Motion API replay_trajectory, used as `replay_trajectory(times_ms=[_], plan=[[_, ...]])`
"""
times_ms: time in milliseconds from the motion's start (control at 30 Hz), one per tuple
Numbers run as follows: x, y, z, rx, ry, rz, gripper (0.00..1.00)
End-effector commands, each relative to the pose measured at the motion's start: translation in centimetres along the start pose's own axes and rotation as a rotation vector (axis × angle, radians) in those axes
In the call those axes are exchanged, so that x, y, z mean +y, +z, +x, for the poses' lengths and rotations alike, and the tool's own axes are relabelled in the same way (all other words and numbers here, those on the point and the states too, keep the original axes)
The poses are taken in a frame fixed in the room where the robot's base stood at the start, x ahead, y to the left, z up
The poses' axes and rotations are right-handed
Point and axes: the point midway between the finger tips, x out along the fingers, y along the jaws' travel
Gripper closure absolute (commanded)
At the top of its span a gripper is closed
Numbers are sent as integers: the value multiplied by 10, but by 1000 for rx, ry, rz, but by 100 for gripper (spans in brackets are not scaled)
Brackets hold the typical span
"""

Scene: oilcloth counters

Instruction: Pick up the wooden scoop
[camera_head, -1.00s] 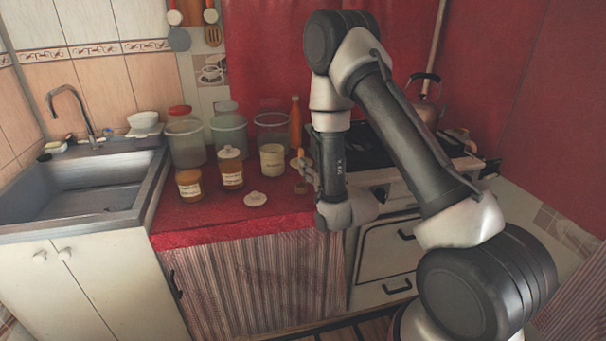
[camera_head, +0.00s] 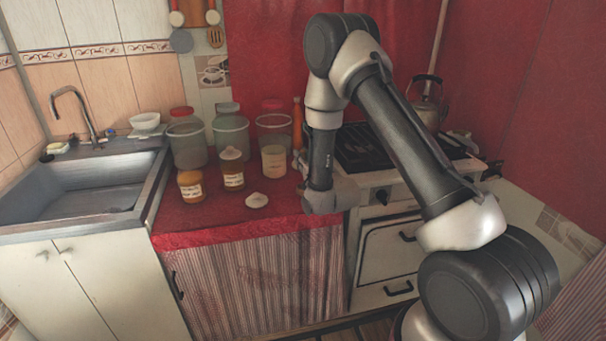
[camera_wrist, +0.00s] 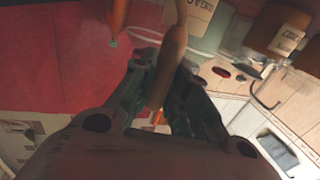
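The wooden scoop (camera_wrist: 172,55) shows in the wrist view as a smooth brown shaft running from the top edge down between the fingers of my gripper (camera_wrist: 165,72). The fingers close in on both sides of the shaft and look shut on it. The end of the scoop above the picture edge is out of view. In the head view my gripper (camera_head: 302,163) is small and partly hidden by my wrist, over the right end of the red counter. The scoop cannot be made out there.
Labelled jars (camera_head: 191,186) (camera_head: 232,171) and a white canister (camera_head: 273,162) stand left of my gripper, with a white lid (camera_head: 257,200) in front. Larger tubs stand behind them. An orange bottle (camera_head: 297,122) is behind the gripper. The stove (camera_head: 372,190) is to the right.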

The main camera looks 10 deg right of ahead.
Motion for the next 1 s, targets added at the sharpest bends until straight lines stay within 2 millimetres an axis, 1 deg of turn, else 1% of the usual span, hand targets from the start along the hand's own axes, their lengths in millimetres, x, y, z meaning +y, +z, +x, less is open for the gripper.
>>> replay_trajectory(times_ms=[333, 467, 567, 800, 900, 1000], plan=[[0, -1, 0, 1, 0, 0, 100], [0, -10, 0, 3, 0, 0, 100], [0, -26, 0, 5, 0, 0, 100], [0, -76, 0, 5, 0, 0, 100], [0, -90, 0, 2, 0, 0, 100], [0, -98, 0, 1, 0, 0, 100]])
